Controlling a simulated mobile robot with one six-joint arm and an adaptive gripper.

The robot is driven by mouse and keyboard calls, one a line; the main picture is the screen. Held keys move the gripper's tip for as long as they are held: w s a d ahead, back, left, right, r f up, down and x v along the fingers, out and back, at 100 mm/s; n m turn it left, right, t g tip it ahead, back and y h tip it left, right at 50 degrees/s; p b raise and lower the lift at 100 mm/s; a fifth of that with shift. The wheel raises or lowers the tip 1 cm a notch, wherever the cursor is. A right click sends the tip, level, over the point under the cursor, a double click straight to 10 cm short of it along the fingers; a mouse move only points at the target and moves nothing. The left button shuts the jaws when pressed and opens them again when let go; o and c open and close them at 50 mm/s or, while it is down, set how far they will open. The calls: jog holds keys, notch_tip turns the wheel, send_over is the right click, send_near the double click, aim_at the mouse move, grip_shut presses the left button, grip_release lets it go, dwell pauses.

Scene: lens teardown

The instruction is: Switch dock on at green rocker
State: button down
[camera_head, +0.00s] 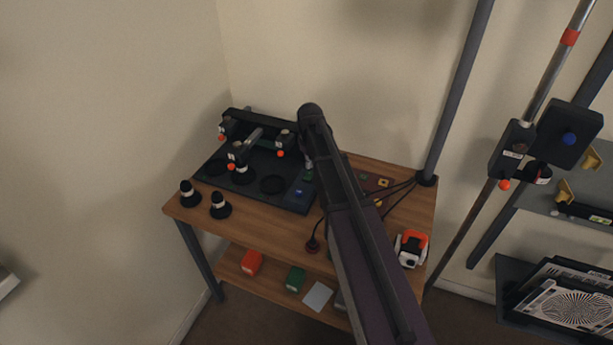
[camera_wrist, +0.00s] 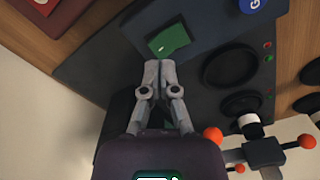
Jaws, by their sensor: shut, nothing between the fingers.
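The green rocker (camera_wrist: 169,38) sits in a dark square frame on the dock's panel in the wrist view. It shows small in the head view (camera_head: 307,178), beside my arm. The dock (camera_head: 268,200) is a dark plate with round recesses on the wooden table; it also fills much of the wrist view (camera_wrist: 195,75). My gripper (camera_wrist: 158,64) is shut and empty, its fingertips together just short of the rocker's near edge. I cannot tell whether they touch it. In the head view my arm hides most of the gripper. The rocker's on or off position is unclear.
A blue button (camera_head: 299,193) lies near the rocker. Black posts with orange knobs (camera_head: 231,167) stand on the dock's left and rear. Two black-and-white pieces (camera_head: 219,206) stand at the table's left front. Cables and an orange-white item (camera_head: 411,248) lie to the right.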

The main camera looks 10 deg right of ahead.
aim_at(309, 173)
jog(key=shift+f+b, duration=1.3)
jog(key=shift+f, duration=0.05)
dwell(1.1)
jog(key=shift+r, duration=0.1)
jog(key=shift+r+p, duration=3.5)
jog(key=shift+p, duration=0.05)
jog(key=shift+s, duration=0.1)
jog(key=s+m, duration=0.5)
jog(key=s, duration=1.8)
jog(key=shift+s+a, duration=0.15)
jog(key=shift+a, duration=0.05)
